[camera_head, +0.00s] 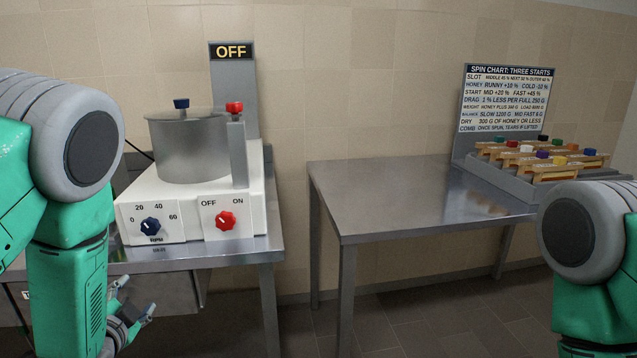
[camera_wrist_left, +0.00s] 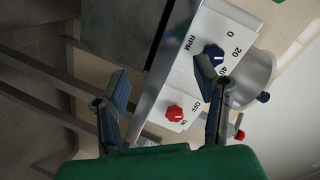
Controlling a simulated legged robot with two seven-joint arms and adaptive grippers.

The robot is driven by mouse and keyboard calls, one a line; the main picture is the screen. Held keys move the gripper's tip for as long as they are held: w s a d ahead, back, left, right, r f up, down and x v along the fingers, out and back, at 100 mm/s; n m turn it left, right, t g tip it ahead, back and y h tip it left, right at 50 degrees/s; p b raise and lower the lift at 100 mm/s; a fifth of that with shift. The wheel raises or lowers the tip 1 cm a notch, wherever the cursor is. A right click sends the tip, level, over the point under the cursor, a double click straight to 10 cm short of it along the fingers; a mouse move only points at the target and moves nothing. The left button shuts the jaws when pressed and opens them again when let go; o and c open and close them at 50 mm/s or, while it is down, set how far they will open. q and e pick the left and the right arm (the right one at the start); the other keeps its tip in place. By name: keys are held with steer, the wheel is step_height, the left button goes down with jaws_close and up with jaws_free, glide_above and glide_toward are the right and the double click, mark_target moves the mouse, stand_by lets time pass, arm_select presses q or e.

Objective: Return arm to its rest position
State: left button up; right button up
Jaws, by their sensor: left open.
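My left gripper (camera_head: 135,312) hangs low at the lower left in the head view, below the top of the left table and in front of it. It is open and empty. In the left wrist view its two fingers (camera_wrist_left: 162,88) stand apart with nothing between them, and the spinner's panel shows beyond them. My left arm fills the left edge of the head view, hanging down. My right arm shows at the right edge, but its gripper is out of view.
A white spinner (camera_head: 190,210) with a metal drum (camera_head: 188,150) stands on the left table, under an "OFF" sign (camera_head: 231,51). The right steel table (camera_head: 390,195) is mostly bare, with a rack of colored-capped items (camera_head: 545,160) and a chart (camera_head: 507,98). Floor shows between the tables.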

arm_select(q)
steer(key=s+d+f+n+g+h, duration=0.1)
steer(key=s+f+g, duration=0.1)
steer(key=s+f, duration=0.25)
steer(key=s+d+f+n+g, duration=0.2)
steer(key=s+f+g, duration=0.15)
steer(key=f, duration=0.25)
steer(key=s+d+f+n+g+h, duration=0.1)
steer(key=s+d+f+g, duration=0.1)
steer(key=s, duration=0.6)
steer(key=s+d+f+n+g+h, duration=0.1)
steer(key=s+d+f+n+g, duration=0.1)
steer(key=s, duration=0.7)
steer(key=s+d+f+n+g, duration=0.2)
steer(key=s+d+f+g, duration=0.2)
steer(key=s+f, duration=0.3)
steer(key=shift+s+d+g+h, duration=0.15)
steer(key=shift+s+g+h, duration=0.3)
steer(key=shift+s, duration=0.7)
steer(key=shift+w+f, duration=0.1)
steer(key=shift+w, duration=0.1)
steer(key=shift+o, duration=0.3)
